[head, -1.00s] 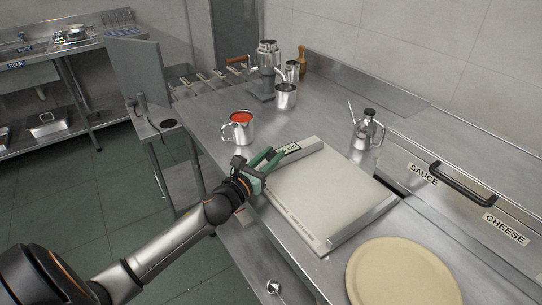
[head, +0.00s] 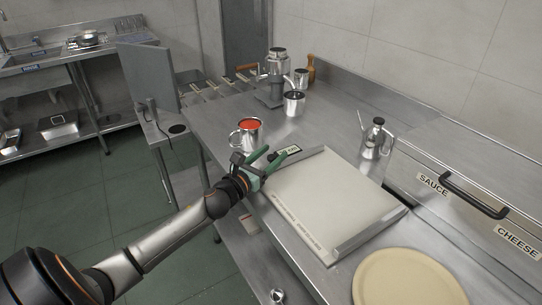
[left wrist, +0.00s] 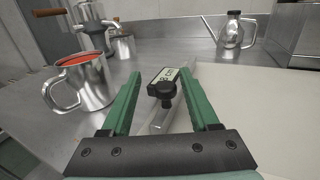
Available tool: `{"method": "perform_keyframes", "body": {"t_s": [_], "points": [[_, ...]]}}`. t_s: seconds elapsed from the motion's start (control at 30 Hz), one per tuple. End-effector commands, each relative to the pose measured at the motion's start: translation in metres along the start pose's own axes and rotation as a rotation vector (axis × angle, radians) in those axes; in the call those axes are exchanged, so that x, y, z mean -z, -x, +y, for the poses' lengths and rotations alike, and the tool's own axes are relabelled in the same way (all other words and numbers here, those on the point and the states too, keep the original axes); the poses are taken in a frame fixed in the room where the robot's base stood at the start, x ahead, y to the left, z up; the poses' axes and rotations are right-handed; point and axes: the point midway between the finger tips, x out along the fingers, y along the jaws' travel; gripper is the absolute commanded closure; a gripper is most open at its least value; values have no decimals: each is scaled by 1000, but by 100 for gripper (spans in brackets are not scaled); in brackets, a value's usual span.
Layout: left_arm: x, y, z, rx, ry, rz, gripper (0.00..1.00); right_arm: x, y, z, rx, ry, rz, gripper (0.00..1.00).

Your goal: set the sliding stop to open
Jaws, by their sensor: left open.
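The sliding stop shows in the left wrist view as a black knob (left wrist: 161,91) with a small lettered plate (left wrist: 168,75) behind it, on a metal rail at the board's edge. The lettering is too small to read surely. In the head view the plate (head: 290,150) is partly covered by my green fingers. My left gripper (head: 277,158) is open at the board's far left corner, with one finger on each side of the knob. In the left wrist view a gap shows between the knob and each finger. My right gripper is not in view.
A steel mug of red sauce (head: 246,134) stands close to my left gripper. A pale board (head: 325,205) lies on the steel counter, with a round dough-coloured disc (head: 410,280) in front. A steel oil can (head: 375,138) stands behind the board. Drawers marked SAUCE and CHEESE are at right.

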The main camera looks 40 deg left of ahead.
Motion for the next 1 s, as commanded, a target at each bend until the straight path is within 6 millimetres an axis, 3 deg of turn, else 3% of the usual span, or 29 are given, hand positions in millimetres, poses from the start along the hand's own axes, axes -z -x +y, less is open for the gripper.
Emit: {"method": "perform_keyframes", "body": {"t_s": [0.2, 0.37, 1.0], "points": [[1, 2, -1, 2, 1, 1, 39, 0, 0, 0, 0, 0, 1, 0], [2, 16, -1, 3, 0, 3, 39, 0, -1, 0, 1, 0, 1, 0], [2, 110, -1, 1, 2, 2, 39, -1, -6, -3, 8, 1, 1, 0]]}}
